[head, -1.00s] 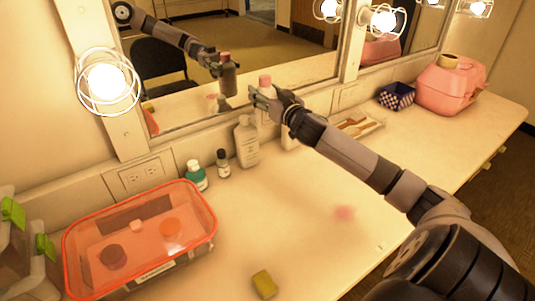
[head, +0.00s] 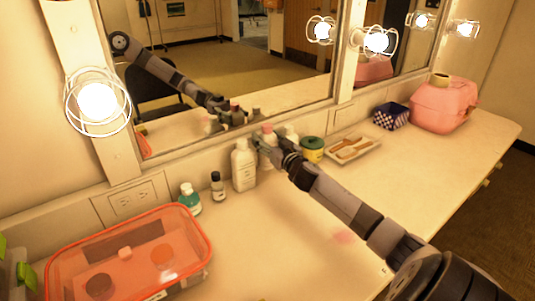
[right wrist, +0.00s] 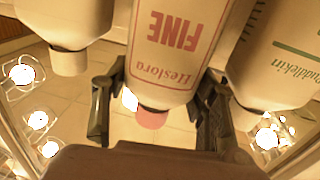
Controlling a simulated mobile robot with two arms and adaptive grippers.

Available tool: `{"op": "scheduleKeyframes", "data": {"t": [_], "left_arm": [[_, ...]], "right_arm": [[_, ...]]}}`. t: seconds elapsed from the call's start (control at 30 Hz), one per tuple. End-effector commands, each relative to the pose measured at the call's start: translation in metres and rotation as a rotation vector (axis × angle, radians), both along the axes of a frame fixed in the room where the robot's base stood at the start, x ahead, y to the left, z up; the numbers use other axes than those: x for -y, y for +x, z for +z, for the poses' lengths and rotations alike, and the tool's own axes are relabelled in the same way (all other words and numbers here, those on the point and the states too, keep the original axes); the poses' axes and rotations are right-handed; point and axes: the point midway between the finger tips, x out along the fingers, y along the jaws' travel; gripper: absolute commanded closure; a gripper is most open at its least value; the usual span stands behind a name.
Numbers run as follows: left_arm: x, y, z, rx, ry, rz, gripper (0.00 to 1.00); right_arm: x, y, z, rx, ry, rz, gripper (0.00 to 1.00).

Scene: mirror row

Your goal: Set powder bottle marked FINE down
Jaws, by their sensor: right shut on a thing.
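The powder bottle marked FINE (right wrist: 180,45) is white with red lettering and a pink cap. My right gripper (right wrist: 160,105) has a finger on each side of it near the cap and is shut on it. In the head view the bottle (head: 267,135) is in the row below the mirror, partly hidden by my right gripper (head: 278,150). It looks upright. Its base is hidden, so I cannot tell whether it touches the counter. My left gripper is not in view.
A white bottle (head: 244,167) stands close on its left, and another white bottle, lettered Puddlekin (right wrist: 275,60), is close on its other side. A green jar (head: 313,152) and a tray (head: 354,148) lie farther right. The front counter (head: 265,235) is clear.

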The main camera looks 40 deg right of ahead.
Motion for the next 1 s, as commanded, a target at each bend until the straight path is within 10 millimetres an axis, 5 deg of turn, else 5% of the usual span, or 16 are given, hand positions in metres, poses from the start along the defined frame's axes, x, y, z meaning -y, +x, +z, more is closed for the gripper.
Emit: {"op": "scheduleKeyframes", "data": {"t": [0.37,0.73,0.77,1.0], "left_arm": [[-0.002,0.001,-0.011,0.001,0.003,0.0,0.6],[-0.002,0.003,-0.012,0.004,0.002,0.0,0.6],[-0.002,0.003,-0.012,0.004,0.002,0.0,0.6],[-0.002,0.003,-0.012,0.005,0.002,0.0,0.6]], "right_arm": [[0.0,0.0,-0.044,0.003,0.001,0.0,1.0],[0.0,0.0,-0.048,0.002,-0.001,0.001,1.0],[0.0,0.0,-0.049,0.0,-0.001,0.001,0.46],[0.0,0.0,-0.049,0.0,-0.001,0.001,0.3]]}}
